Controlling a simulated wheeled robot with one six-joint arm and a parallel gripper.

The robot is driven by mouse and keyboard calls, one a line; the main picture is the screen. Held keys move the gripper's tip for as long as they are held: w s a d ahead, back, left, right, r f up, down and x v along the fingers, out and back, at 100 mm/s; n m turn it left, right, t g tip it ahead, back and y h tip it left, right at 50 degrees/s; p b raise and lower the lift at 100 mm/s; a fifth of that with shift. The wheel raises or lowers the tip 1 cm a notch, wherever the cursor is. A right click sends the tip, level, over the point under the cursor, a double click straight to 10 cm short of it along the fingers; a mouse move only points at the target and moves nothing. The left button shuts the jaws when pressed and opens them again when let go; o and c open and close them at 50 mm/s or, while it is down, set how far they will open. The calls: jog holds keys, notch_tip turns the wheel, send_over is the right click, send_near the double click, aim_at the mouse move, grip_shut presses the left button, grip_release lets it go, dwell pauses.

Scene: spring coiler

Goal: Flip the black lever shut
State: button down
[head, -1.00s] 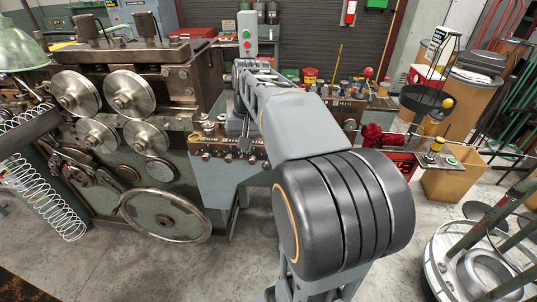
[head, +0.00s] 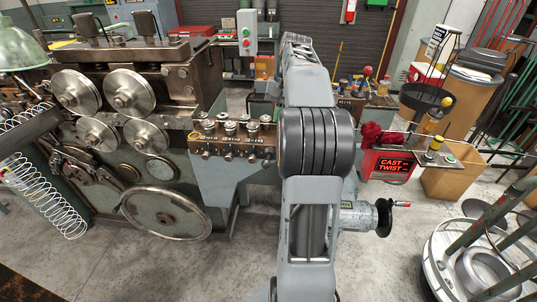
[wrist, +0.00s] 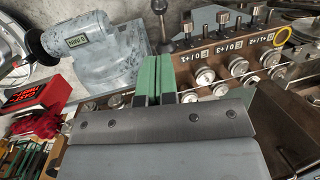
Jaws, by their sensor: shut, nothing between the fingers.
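In the wrist view a black ball knob (wrist: 159,6) on a thin stem stands at the top edge, near the left end of a panel of dials; I take it for the black lever. My gripper (wrist: 156,58) shows as two green fingers side by side, shut and empty, with the knob just beyond their tips in the picture. I cannot tell the gap in depth. In the head view my own arm hides my gripper and this knob.
The dial panel (head: 232,138) is fixed to the coiling machine with its rollers (head: 76,91). A grey cylinder with a handwheel (head: 383,217) juts out right of my arm. A red CAST/TWIST sign (head: 390,167) stands nearby. Grey floor is open at the front.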

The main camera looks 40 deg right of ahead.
aim_at(267, 162)
jog(key=x, duration=1.3)
jog(key=shift+a+f, duration=0.1)
jog(key=shift+f, duration=0.15)
